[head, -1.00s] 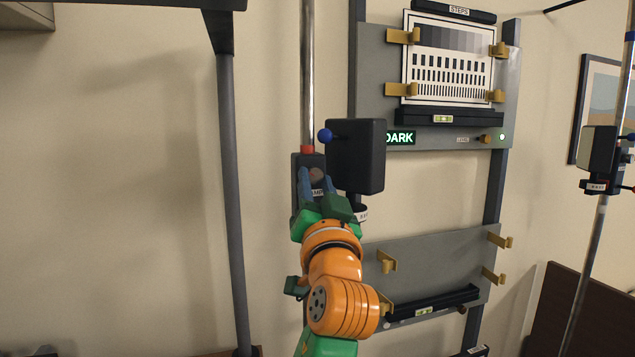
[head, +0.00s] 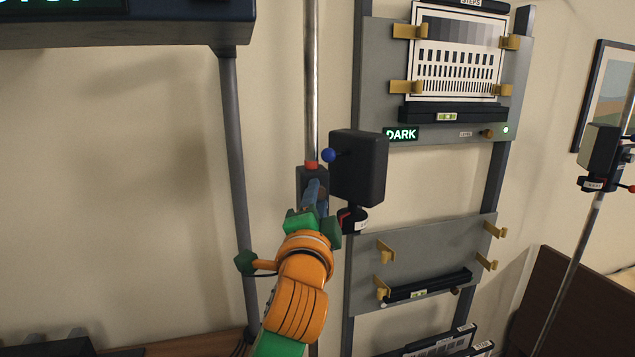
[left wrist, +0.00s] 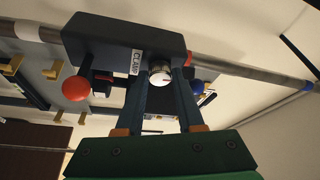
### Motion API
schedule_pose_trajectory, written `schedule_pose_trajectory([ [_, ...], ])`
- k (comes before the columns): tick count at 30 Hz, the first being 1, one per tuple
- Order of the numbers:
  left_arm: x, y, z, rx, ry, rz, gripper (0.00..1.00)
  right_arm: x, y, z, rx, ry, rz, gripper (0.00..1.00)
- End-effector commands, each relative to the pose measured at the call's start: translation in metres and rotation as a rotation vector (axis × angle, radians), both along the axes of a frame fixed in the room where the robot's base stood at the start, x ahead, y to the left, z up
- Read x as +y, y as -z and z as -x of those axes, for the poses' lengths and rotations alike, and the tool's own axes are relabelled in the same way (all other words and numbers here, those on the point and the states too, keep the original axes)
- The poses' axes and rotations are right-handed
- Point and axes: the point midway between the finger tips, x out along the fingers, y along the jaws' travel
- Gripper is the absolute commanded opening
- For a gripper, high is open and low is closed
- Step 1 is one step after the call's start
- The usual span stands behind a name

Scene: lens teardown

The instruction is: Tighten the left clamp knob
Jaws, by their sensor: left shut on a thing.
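The left clamp is a dark block on a vertical metal pole (head: 311,80); its block also shows in the left wrist view (left wrist: 110,37), with a CLAMP label. Its knob (left wrist: 160,74) is small and round, with a pale face, a red mark and a dark ribbed side. My left gripper (head: 316,190) is at the clamp's front, and its blue fingers (left wrist: 162,82) stand on either side of the knob, shut on it. In the head view the fingers hide the knob. My right gripper is not in view.
A black box (head: 358,168) with a blue ball handle (head: 328,155) stands close right of the gripper. A red ball (left wrist: 76,89) hangs beside the clamp. A grey board with a test chart (head: 458,55) is behind, and a dark upright post (head: 236,170) is to the left.

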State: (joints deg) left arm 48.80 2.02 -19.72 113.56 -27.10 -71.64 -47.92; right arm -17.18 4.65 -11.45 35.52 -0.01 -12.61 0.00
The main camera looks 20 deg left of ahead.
Motion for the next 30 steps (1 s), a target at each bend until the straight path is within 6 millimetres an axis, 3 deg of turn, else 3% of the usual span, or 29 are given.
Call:
schedule_pose_trajectory([
  [6,0.001,-0.004,0.000,0.039,-0.001,-0.062,0.00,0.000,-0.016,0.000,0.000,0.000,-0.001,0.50],
  [24,0.001,-0.002,0.000,0.057,-0.001,-0.089,0.00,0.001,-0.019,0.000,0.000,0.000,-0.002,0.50],
  [25,0.001,-0.002,0.000,0.057,-0.002,-0.089,0.42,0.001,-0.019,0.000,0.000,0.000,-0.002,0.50],
  [28,0.001,-0.001,0.000,0.057,-0.002,-0.089,0.67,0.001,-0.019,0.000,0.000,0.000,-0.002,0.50],
  [30,0.001,-0.001,0.000,0.057,-0.002,-0.089,0.67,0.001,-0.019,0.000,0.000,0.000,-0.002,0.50],
])
